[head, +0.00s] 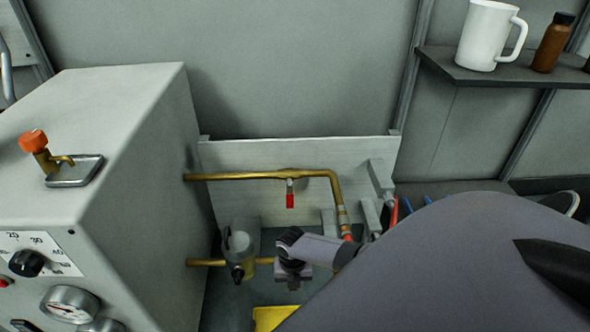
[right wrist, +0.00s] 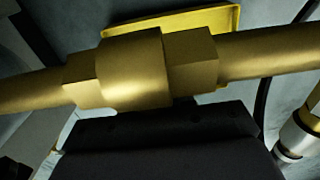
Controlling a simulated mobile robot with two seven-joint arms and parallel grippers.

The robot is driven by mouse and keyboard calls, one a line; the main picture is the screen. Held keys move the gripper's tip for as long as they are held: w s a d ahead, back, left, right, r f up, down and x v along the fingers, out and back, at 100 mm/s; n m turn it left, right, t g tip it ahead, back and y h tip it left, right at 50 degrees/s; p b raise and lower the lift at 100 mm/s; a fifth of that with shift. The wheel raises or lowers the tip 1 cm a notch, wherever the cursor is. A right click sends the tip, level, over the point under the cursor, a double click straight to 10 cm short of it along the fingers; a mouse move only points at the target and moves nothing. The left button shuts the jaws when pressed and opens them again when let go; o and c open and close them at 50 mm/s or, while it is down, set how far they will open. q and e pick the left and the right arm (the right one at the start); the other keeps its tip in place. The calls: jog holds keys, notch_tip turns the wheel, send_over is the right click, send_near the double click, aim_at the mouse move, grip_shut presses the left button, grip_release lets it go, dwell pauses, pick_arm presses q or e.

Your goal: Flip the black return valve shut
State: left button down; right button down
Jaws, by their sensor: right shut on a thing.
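The return valve's brass body (right wrist: 135,68) sits on a brass pipe crossing the right wrist view. A short dark stem joins it to a black block (right wrist: 165,145) filling the lower middle. This looks like the black handle at my fingers, but I cannot separate handle from fingers there. In the head view my right gripper (head: 292,270) is down at the lower brass pipe (head: 205,263), right of the grey pump (head: 241,246). It is shut on the handle and hides the valve. The handle's angle to the pipe is not clear. My left gripper is out of view.
The upper brass pipe (head: 235,177) carries a valve with a red handle (head: 290,200) hanging down, just above my gripper. A grey machine (head: 130,150) stands at left. A yellow tray (head: 268,318) lies below. A shelf (head: 500,73) with a white mug (head: 487,35) is at upper right.

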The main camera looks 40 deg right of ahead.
jog(key=shift+w, duration=0.1)
jog(key=c, duration=1)
grip_release()
jog(key=shift+o, duration=0.2)
jog(key=shift+r, duration=0.1)
jog(key=shift+r, duration=0.3)
notch_tip(320, 180, up, 2)
jog(key=shift+r+p, duration=0.2)
jog(key=shift+p, duration=0.9)
notch_tip(320, 180, up, 3)
jog(key=shift+r+p, duration=0.15)
jog(key=shift+p, duration=0.8)
jog(key=shift+r, duration=0.4)
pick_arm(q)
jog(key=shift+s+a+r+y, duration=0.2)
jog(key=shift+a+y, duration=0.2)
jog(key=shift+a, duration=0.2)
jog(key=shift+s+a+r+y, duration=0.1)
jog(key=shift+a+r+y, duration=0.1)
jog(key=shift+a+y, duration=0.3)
